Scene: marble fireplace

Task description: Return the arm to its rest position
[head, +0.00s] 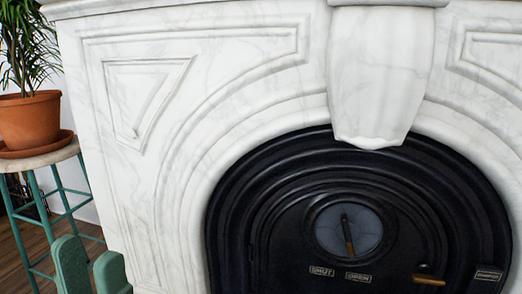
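My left gripper (91,262) shows at the bottom left edge as two green fingers with a gap between them. It is open, and nothing shows between the fingers. The rest of that arm is below the picture. It appears left of the white marble fireplace (130,45), well apart from the black arched door (285,225) in the picture. My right gripper is not in view.
The door has a round dial (349,230) with a pointer, small SHUT and OPEN plates, and a brass handle (428,281). A potted plant (30,120) stands on a green-legged stool (63,153) at the left. Wooden floor shows beneath the stool.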

